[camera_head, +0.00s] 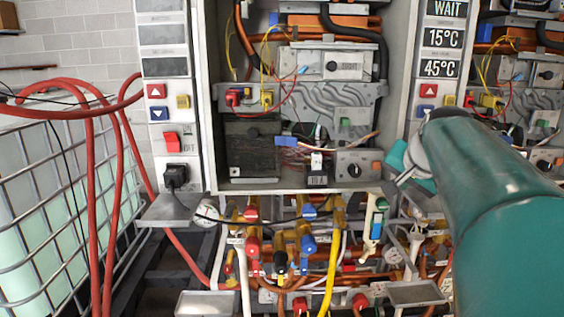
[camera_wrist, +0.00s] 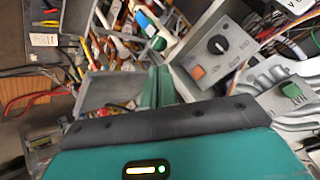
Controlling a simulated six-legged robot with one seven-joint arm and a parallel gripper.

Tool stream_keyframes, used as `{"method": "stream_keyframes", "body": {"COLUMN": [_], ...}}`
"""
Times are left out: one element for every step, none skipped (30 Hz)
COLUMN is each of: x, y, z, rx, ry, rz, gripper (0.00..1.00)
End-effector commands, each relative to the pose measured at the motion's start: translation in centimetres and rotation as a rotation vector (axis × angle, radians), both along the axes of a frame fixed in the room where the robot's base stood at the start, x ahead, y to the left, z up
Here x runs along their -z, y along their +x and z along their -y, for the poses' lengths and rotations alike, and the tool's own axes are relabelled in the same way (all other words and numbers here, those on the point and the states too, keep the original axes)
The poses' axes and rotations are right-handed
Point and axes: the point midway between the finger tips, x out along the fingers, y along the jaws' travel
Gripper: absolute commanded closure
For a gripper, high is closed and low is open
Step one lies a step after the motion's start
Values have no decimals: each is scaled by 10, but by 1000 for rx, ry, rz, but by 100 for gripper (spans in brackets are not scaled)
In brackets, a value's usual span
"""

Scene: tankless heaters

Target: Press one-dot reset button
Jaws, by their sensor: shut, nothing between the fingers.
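No button in view shows a dot mark that I can make out, so I cannot tell which one is the one-dot reset button. A grey control box with a black knob has an orange button (camera_head: 377,168). A similar orange button (camera_wrist: 198,71) shows close up in the wrist view. A green button (camera_head: 345,124) is higher in the open left heater, and a green button (camera_wrist: 292,91) shows at the right of the wrist view. My gripper (camera_head: 396,158) is at the lower right of the left heater; its green fingers (camera_wrist: 158,86) are together and empty, left of the orange button.
A side panel carries red, blue and yellow buttons (camera_head: 183,101) and a red switch (camera_head: 171,141). A second heater's displays (camera_head: 442,39) read WAIT, 15°C and 45°C. Pipes and valves (camera_head: 290,235) crowd below. Red hoses (camera_head: 92,200) hang by a caged tank (camera_head: 40,200) at left.

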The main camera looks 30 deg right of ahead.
Motion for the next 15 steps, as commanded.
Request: {"method": "stream_keyframes", "body": {"x": [0,0,0,0,0,0,1,1,0,1,1,1,1,1,1], "y": [2,3,5,6,9,12,15,19,23,27,30,35,39,42,47], "z": [1,1,2,3,5,7,8,10,13,15,17,20,22,24,27], "rx": [-1,-1,-1,-2,-2,-2,-2,-2,-2,-2,-2,-2,-2,-2,-2], "ry": [0,0,0,0,0,1,0,1,1,0,0,0,0,0,0], "rz": [-1,-1,-1,-1,-1,-2,-2,-2,-2,-2,-2,-3,-3,-3,-2], "gripper": [100,100,100,100,100,100,100,100,100,100,100,100,100,100,100]}}
